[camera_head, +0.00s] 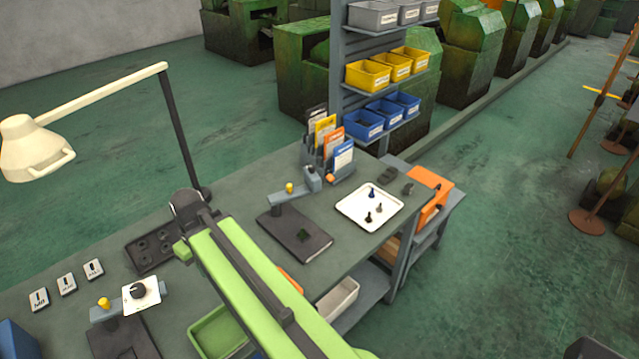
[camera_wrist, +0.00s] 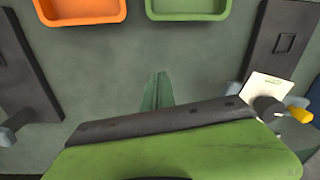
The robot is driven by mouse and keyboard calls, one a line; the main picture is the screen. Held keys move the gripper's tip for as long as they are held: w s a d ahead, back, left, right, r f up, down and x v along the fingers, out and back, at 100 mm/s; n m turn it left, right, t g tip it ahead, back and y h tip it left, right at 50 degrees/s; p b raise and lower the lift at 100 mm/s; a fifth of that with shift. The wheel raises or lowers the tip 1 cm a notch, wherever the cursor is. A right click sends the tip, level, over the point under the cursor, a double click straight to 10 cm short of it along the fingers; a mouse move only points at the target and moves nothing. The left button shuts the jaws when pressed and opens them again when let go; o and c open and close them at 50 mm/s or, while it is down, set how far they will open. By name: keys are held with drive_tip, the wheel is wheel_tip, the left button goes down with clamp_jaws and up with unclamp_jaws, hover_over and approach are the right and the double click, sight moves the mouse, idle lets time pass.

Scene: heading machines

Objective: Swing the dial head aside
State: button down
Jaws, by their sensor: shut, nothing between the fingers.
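The dial head, a white square plate with a black knob (camera_head: 141,291), sits on a grey arm beside a yellow knob (camera_head: 103,304) at the lower left of the head view. It stands over a dark base plate (camera_head: 122,340). In the wrist view the white plate (camera_wrist: 272,88) and yellow knob (camera_wrist: 300,113) show at the right, partly behind my wrist. My gripper (camera_wrist: 159,80) is shut and empty over bare bench, to the left of the dial head in that view and apart from it. The head view hides my fingertips behind my arm.
A second stand with a yellow knob (camera_head: 289,188) and dark plate (camera_head: 296,236) stands farther along the bench. Green (camera_wrist: 187,8) and orange (camera_wrist: 80,14) trays lie at the bench front. A lamp (camera_head: 36,148) overhangs the left.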

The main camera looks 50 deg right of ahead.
drive_tip(key=s+d+r+n+t+y+p, duration=0.1)
drive_tip(key=d+r+n+p, duration=0.15)
drive_tip(key=d, duration=0.85)
drive_tip(key=s+d+r+n+t+y+p, duration=0.15)
drive_tip(key=d+r, duration=0.25)
drive_tip(key=d, duration=0.6)
drive_tip(key=s+d+r+n+t+h+p, duration=0.1)
drive_tip(key=s+d+r+n+t+p, duration=0.3)
drive_tip(key=d, duration=0.7)
drive_tip(key=s+d+r+n, duration=0.3)
drive_tip(key=s+d, duration=0.4)
drive_tip(key=d, duration=0.4)
drive_tip(key=w+f+b, duration=0.8)
drive_tip(key=w, duration=0.2)
drive_tip(key=shift+f, duration=0.15)
drive_tip(key=shift+t, duration=0.25)
